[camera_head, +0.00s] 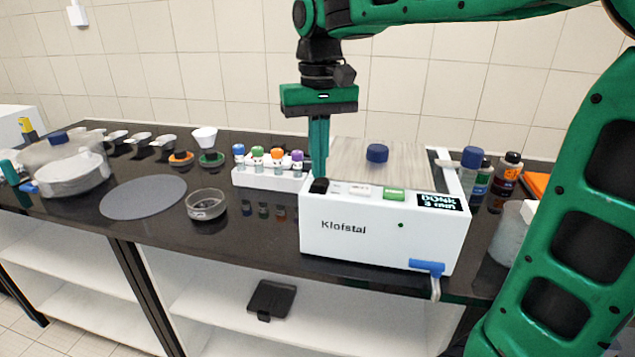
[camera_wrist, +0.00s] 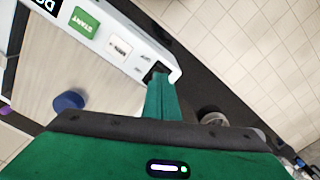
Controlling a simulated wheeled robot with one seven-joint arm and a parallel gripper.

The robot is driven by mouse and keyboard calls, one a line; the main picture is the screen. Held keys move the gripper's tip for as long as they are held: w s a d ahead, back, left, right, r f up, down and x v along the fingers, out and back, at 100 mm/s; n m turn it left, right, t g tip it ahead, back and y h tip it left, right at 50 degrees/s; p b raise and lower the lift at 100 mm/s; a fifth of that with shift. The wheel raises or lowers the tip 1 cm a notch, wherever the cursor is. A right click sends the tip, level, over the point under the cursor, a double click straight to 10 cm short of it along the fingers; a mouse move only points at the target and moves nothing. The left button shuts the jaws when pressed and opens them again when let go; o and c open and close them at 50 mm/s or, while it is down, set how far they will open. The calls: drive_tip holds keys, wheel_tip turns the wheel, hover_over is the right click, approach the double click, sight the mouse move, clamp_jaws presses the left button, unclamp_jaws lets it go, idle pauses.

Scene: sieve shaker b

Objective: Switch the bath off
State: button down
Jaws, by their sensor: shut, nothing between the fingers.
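The bath (camera_head: 345,245), a white box marked "Klofstal", stands on the dark bench with a light, wood-toned top behind its panel. Its sloped panel carries a black switch (camera_head: 319,186) at the left end, a small white button (camera_head: 358,190), a green START button (camera_head: 394,194) and a lit display (camera_head: 439,201) reading "3 min" in its lower line. My gripper (camera_head: 319,177) is shut and empty, pointing down at the black switch. In the wrist view the fingertips (camera_wrist: 159,84) are at the switch (camera_wrist: 155,70) and partly cover it; I cannot tell contact or the rocker's position.
A white rack (camera_head: 265,180) of colour-capped tubes stands just left of the bath. A glass dish (camera_head: 206,205) and a grey disc (camera_head: 143,197) lie further left. Bottles (camera_head: 508,174) stand at the right. A blue knob (camera_head: 377,153) rises from the bath's top.

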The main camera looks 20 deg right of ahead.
sight(319, 185)
drive_tip(key=shift+f, duration=0.9)
idle(0.8)
wheel_tip(319, 185, up, 7)
idle(1.1)
